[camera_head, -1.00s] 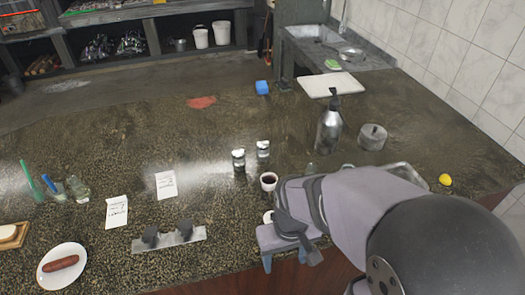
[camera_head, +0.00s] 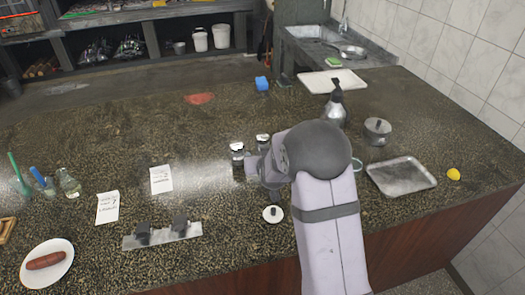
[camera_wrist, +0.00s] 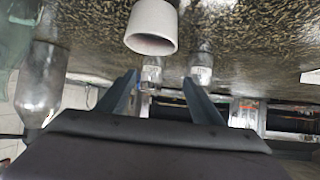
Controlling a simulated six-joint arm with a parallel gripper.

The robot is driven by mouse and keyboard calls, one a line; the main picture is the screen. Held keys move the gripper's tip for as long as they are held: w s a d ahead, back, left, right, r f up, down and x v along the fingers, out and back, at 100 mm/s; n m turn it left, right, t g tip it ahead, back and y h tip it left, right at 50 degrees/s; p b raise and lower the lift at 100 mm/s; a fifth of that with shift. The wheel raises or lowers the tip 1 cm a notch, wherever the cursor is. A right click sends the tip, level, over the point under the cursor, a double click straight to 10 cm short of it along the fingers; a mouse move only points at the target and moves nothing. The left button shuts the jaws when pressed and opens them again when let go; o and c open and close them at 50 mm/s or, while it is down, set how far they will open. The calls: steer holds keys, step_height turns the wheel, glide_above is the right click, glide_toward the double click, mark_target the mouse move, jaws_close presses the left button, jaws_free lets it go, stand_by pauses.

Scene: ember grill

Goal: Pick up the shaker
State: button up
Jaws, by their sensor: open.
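Two small glass shakers with metal tops stand close together on the dark speckled counter: the left shaker (camera_head: 237,153) and the right shaker (camera_head: 262,140). My gripper (camera_wrist: 161,84) is open and empty, its two blue-grey fingers reaching toward them. In the wrist view two shakers show beyond the fingertips, one (camera_wrist: 151,71) between the fingers and one (camera_wrist: 200,65) by the right fingertip. I cannot tell the exact gap or any contact. In the head view the gripper is beside the right-hand side of the pair, partly hidden by my arm.
A white cup (camera_wrist: 153,28) is close to the fingers in the wrist view. A steel bottle (camera_head: 335,108), lidded pot (camera_head: 377,131) and metal tray (camera_head: 401,187) stand to the right.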

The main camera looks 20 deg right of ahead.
mark_target(263, 144)
steer(key=w, duration=0.1)
steer(key=w+d+t, duration=0.1)
steer(key=w, duration=0.1)
steer(key=shift+d+f+h, duration=0.15)
steer(key=shift+f+h, duration=0.1)
steer(key=shift+h, duration=0.05)
steer(key=shift+w+d+r+m+t, duration=0.15)
steer(key=shift+w+d+m+t, duration=0.15)
steer(key=shift+t, duration=0.2)
steer(key=shift+x, duration=1.05)
steer(key=shift+p, duration=0.35)
steer(key=p+x, duration=0.2)
steer(key=x, duration=0.1)
steer(key=shift+p+x, duration=0.35)
steer(key=shift+x, duration=0.7)
steer(key=c, duration=1)
